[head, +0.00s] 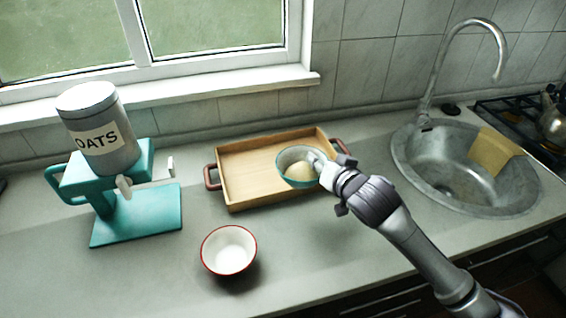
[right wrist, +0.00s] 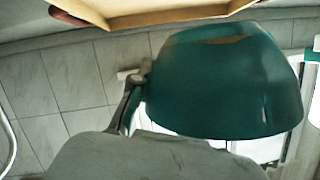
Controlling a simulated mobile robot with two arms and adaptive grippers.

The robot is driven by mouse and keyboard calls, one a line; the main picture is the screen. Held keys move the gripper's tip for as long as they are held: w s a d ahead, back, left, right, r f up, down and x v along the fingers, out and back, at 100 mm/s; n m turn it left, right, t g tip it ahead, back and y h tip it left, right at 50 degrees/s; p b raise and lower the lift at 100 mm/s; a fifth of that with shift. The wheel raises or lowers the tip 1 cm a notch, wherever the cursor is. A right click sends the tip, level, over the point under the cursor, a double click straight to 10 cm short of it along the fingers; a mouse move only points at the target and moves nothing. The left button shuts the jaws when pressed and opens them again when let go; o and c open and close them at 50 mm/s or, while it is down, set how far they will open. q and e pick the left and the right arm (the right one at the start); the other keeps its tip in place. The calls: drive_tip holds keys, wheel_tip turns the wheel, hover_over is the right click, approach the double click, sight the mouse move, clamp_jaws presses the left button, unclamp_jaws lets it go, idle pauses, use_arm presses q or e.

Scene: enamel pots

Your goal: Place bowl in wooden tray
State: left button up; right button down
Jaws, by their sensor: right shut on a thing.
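A teal bowl (head: 297,178) with a pale rounded thing (head: 299,172) inside shows in the head view over the right part of the wooden tray (head: 240,160). My right gripper (head: 322,168) is shut on the bowl's right side. The bowl's teal outside (right wrist: 225,85) fills much of the right wrist view, with one finger (right wrist: 130,100) at its edge. My left gripper is not in view.
A red-rimmed white bowl (head: 229,250) stands on the counter in front of the tray. A teal scale (head: 135,215) with an oats canister (head: 97,130) is at the left. A sink (head: 465,185) with a yellow cloth (head: 495,151) is at the right.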

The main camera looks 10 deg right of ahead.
drive_tip(key=w+a+f, duration=0.1)
drive_tip(key=w+f, duration=0.1)
drive_tip(key=w, duration=0.1)
drive_tip(key=w+a+f, duration=0.2)
drive_tip(key=w, duration=0.1)
drive_tip(key=w+a+f, duration=0.1)
drive_tip(key=w+f, duration=0.1)
drive_tip(key=w, duration=0.2)
drive_tip(key=shift+a+f+p, duration=0.15)
drive_tip(key=shift+a+p, duration=0.05)
drive_tip(key=shift+p, duration=0.1)
wheel_tip(320, 180, down, 4)
drive_tip(key=shift+f, duration=0.1)
drive_tip(key=shift+f, duration=0.2)
drive_tip(key=c, duration=1.1)
unclamp_jaws()
